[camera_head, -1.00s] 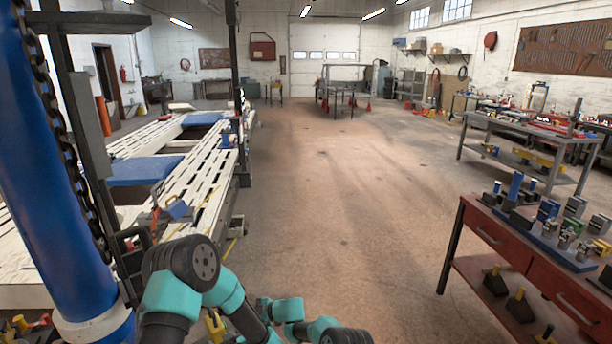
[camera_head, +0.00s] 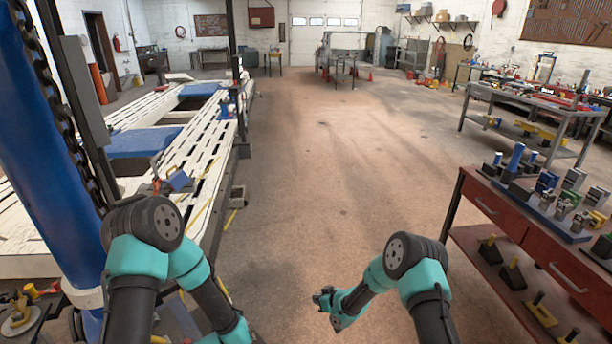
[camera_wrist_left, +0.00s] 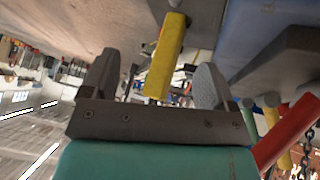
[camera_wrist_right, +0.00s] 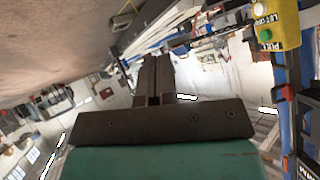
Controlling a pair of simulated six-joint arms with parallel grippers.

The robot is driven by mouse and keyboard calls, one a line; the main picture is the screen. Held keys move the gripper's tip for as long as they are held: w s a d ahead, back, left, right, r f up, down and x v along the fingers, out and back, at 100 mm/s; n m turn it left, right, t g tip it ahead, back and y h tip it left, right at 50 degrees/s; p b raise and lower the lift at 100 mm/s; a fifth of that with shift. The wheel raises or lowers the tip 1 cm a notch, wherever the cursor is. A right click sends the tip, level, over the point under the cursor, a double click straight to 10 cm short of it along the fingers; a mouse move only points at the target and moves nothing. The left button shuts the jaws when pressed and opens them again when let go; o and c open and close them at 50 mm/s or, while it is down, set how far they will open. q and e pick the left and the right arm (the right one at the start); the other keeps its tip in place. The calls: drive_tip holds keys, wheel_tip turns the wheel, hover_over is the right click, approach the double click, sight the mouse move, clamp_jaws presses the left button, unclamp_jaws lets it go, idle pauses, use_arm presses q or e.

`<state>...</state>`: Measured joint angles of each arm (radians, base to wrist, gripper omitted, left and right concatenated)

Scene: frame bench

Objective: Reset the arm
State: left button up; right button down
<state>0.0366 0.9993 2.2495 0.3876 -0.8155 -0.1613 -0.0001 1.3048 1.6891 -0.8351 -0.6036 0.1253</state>
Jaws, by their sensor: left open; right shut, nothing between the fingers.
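My right gripper (camera_head: 326,298) shows at the bottom middle of the head view, over the bare floor, at the end of my bent right arm. In the right wrist view its two dark fingers (camera_wrist_right: 158,78) are together with nothing between them. My left arm bends down at the lower left of the head view, and its gripper is hidden below the picture edge. In the left wrist view my left gripper (camera_wrist_left: 155,78) has its fingers wide apart. A yellow bar (camera_wrist_left: 165,50) shows in the gap between them; how far away it is I cannot tell.
A white slotted lift platform (camera_head: 205,150) runs along the left, beside a blue post (camera_head: 45,160). A red tool bench (camera_head: 490,215) with several tools stands at the right, a grey worktable (camera_head: 520,100) behind it. The middle floor (camera_head: 330,180) is open.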

use_arm(q)
drive_tip(key=s+d+m+g+h, duration=0.1)
drive_tip(key=s+g+h, duration=0.3)
drive_tip(key=s, duration=1.1)
drive_tip(key=shift+s+m+g, duration=0.35)
drive_tip(key=shift+m+g, duration=0.35)
drive_tip(key=shift+g, duration=0.5)
use_arm(e)
drive_tip(key=s+d+r+m+g+h, duration=0.1)
drive_tip(key=s+d, duration=0.5)
drive_tip(key=s, duration=0.6)
drive_tip(key=s+d+r+m+g+h, duration=0.2)
drive_tip(key=s+d+m, duration=0.3)
drive_tip(key=s, duration=0.7)
drive_tip(key=s+d+r+m+g+h, duration=0.2)
drive_tip(key=s+d, duration=0.5)
drive_tip(key=s, duration=0.5)
drive_tip(key=shift+s+r+m+g, duration=0.25)
drive_tip(key=shift+m+g, duration=0.15)
drive_tip(key=shift+m, duration=0.2)
use_arm(q)
drive_tip(key=shift+d+f, duration=0.1)
use_arm(e)
drive_tip(key=shift+w+a, duration=0.1)
